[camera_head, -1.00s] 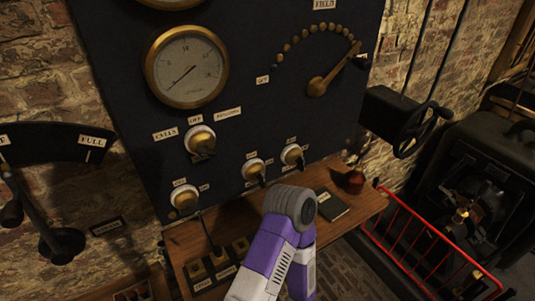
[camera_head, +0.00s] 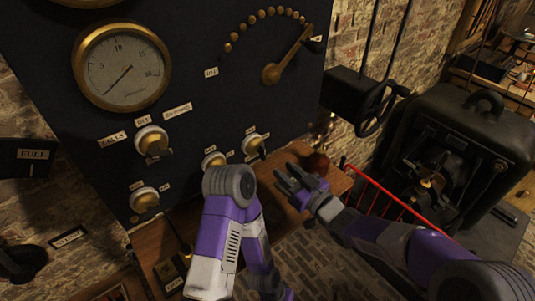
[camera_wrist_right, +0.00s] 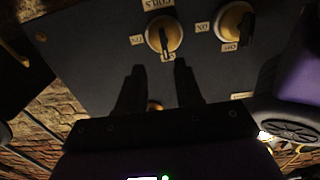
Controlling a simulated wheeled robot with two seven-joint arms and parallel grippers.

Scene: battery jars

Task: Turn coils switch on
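The coils switch is a brass knob with a pale rim on the dark panel. In the right wrist view it (camera_wrist_right: 165,33) sits upper centre, its COILS label upside down above it and its dark lever toward the fingers. In the head view it appears to be the rightmost small switch (camera_head: 253,146). My right gripper (camera_head: 284,176) is below and right of it there, empty, fingers apart. In the wrist view the two dark fingers of that gripper (camera_wrist_right: 160,68) stand open just short of the switch. My left forearm rises in front of the panel; its gripper is out of view.
A neighbouring switch (camera_head: 213,160) is partly behind my left arm's elbow. A red rail (camera_head: 385,195) and dark machine (camera_head: 460,150) stand at the right.

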